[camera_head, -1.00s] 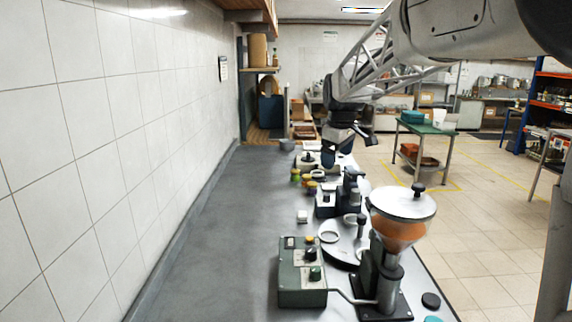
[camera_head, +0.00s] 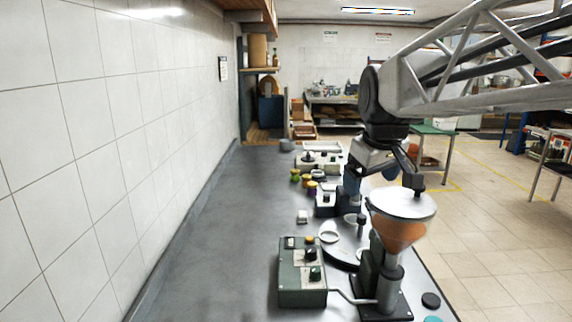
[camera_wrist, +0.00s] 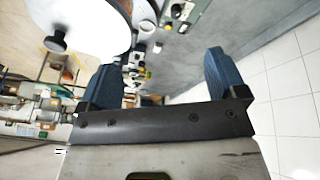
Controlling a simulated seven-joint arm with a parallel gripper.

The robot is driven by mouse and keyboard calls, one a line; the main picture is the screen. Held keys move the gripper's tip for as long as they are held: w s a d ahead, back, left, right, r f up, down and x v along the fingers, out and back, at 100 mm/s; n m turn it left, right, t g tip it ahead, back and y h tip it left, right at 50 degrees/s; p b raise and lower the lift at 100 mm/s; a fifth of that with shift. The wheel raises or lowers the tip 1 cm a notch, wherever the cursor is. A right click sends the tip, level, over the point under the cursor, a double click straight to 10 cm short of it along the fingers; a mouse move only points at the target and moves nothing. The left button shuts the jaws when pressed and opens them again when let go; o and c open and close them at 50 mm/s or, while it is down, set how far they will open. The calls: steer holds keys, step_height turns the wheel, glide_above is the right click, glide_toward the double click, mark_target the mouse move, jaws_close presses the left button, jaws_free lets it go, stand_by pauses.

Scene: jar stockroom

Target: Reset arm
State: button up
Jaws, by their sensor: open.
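My gripper (camera_wrist: 160,78) is open in the wrist view, its two blue fingers spread wide with nothing gripped between them. In the head view my gripper (camera_head: 366,188) hangs from the arm above the bench, behind the hopper's lid. The fingers are partly hidden there. The hopper (camera_head: 400,215) has a round white lid with a dark knob and orange contents. The wrist view also shows the hopper's lid (camera_wrist: 88,25), large at the upper left.
A grey bench (camera_head: 205,235) runs along the tiled wall (camera_head: 90,130). It carries a green control box (camera_head: 302,278), a round turntable (camera_head: 343,252) and several small jars (camera_head: 307,182). The bench's left side is clear. A green-topped table (camera_head: 433,130) stands on the floor.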

steer(key=s+d+f+m+t, duration=0.1)
steer(key=s+f+m, duration=0.25)
steer(key=s, duration=0.85)
steer(key=s+f+m+t, duration=0.15)
steer(key=s+f, duration=0.35)
steer(key=s, duration=0.7)
step_height(320, 180, down, 9)
steer(key=w+g, duration=0.2)
steer(key=g, duration=0.2)
steer(key=shift+d, duration=0.4)
steer(key=shift+r, duration=0.1)
